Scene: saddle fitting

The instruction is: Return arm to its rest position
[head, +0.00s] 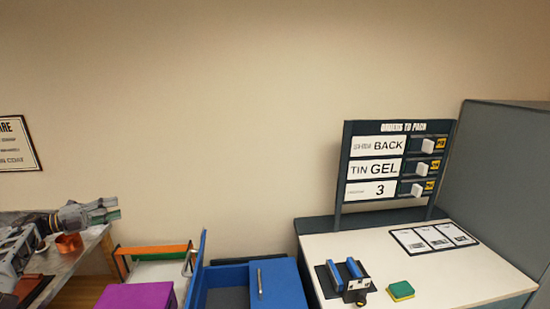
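My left gripper (117,208) comes in from the left edge, above the end of a grey workbench. Its two fingertips are apart with nothing seen between them. A copper-coloured cup (69,244) is on the bench, below and behind the gripper in the picture. My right gripper is out of view.
A purple box (137,296), a white bin (158,272) with an orange-green bar and a blue bin (226,276) stand beside the bench. On the right, a pale table (460,275) holds an order board (392,160), a black-blue fixture (345,282) and a green-yellow block (400,290).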

